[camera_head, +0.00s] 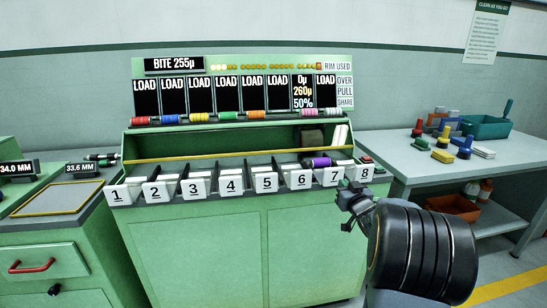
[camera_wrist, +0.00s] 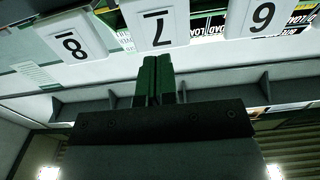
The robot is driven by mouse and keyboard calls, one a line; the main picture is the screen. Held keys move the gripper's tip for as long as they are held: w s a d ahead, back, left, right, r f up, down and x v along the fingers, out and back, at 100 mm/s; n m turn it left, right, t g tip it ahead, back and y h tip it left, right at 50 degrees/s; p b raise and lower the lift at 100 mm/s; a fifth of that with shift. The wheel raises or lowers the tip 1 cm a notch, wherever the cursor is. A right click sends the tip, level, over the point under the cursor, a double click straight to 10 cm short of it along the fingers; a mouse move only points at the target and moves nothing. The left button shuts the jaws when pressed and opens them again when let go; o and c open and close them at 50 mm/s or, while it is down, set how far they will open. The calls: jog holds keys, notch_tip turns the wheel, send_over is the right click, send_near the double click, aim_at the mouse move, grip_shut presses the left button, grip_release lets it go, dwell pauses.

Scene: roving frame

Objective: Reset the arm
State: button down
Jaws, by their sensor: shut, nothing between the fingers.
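My gripper (camera_head: 345,186) is on the right in the head view, in front of the green cabinet's numbered row, just below the tags 7 (camera_head: 331,177) and 8 (camera_head: 362,174). My black arm rises from the lower right. In the wrist view the green fingers (camera_wrist: 153,82) are together with nothing between them. The tag 7 (camera_wrist: 160,24) appears upside down just beyond their tips there. I cannot tell whether the fingers touch it.
The green cabinet (camera_head: 205,245) carries numbered slots and a display panel. A purple roller (camera_head: 319,162) lies near slots 6 and 7. On the right, a grey table (camera_head: 420,165) holds coloured stamps and a teal bin (camera_head: 486,127). On the left is a counter with a tray (camera_head: 62,199).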

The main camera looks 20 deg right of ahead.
jog(key=s+d+f+m+g+h, duration=0.25)
jog(key=s+f+g, duration=0.25)
jog(key=f+g, duration=0.25)
jog(key=s+a+g+p, duration=0.4)
jog(key=s+a, duration=0.1)
jog(key=s, duration=0.1)
jog(key=s+a+r+n+g+y+p, duration=0.1)
jog(key=s+a+r+p, duration=0.3)
jog(key=a, duration=0.4)
jog(key=s+a+r+n+y+p, duration=0.2)
jog(key=s+a+r+p, duration=0.2)
jog(key=a+r, duration=0.3)
jog(key=s+a+r+n+g+y+p, duration=0.1)
jog(key=s+a+r+p, duration=0.3)
jog(key=a, duration=0.5)
jog(key=shift+s+a+r+g+y, duration=0.2)
jog(key=shift+s+r+g+y, duration=0.15)
jog(key=shift+s+r+y, duration=0.3)
